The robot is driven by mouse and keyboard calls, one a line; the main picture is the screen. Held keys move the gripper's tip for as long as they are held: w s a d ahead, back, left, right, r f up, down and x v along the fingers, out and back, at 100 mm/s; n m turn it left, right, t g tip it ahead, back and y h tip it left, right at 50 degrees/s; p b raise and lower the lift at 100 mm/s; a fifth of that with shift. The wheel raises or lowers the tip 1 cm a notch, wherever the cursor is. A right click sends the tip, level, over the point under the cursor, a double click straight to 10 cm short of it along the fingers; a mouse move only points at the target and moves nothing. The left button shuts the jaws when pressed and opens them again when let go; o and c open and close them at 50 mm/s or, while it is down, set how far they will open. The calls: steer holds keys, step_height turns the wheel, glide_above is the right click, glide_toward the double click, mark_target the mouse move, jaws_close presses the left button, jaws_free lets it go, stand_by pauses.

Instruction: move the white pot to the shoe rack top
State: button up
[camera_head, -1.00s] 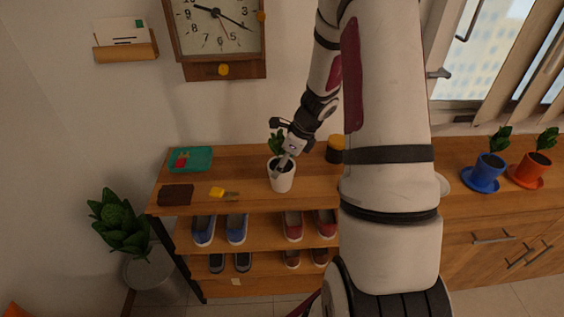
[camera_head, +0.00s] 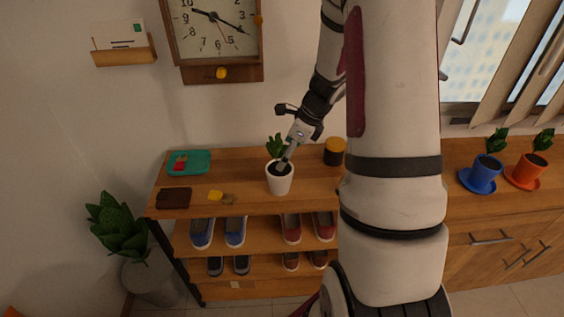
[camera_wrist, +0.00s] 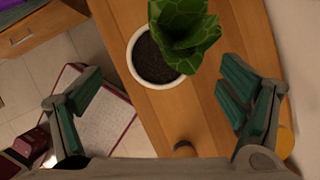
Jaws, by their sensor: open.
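The white pot (camera_head: 279,181), with dark soil and a green leafy plant, stands upright on the shoe rack top (camera_head: 240,204). The pot also shows in the wrist view (camera_wrist: 152,64), its round rim seen from above with the leaves over its right side. My gripper (camera_head: 284,162) is just above the pot in the head view. In the wrist view my gripper (camera_wrist: 160,90) has its green-padded fingers spread wide, with nothing between them; the pot lies beyond the fingertips. In the head view the fingers overlap the pot's rim, so exact contact there cannot be told.
A teal tray (camera_head: 189,162), a brown wallet (camera_head: 174,198), keys with a yellow tag (camera_head: 216,196) and a dark yellow-lidded jar (camera_head: 334,152) share the rack top. Shoes (camera_head: 235,231) fill the shelves below. Blue (camera_head: 481,177) and orange (camera_head: 526,172) pots stand on the right cabinet.

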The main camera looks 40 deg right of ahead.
steer(key=v, duration=0.6)
steer(key=s+a+r+n, duration=0.2)
steer(key=a+r+n, duration=0.4)
steer(key=a+n, duration=0.1)
steer(key=s+a+r+n, duration=0.3)
steer(key=a+r+n, duration=0.3)
steer(key=a, duration=0.2)
steer(key=s+a+r+n+h, duration=0.1)
steer(key=s+a+r+n, duration=0.2)
steer(key=s+n, duration=0.4)
steer(key=s+a+r+n+t+h, duration=0.1)
steer(key=s+a+r+n, duration=0.2)
steer(key=s+n, duration=0.4)
steer(key=shift+a+n+h, duration=0.3)
steer(key=shift+a+n, duration=0.4)
steer(key=shift+n, duration=0.5)
steer(key=shift+s, duration=0.1)
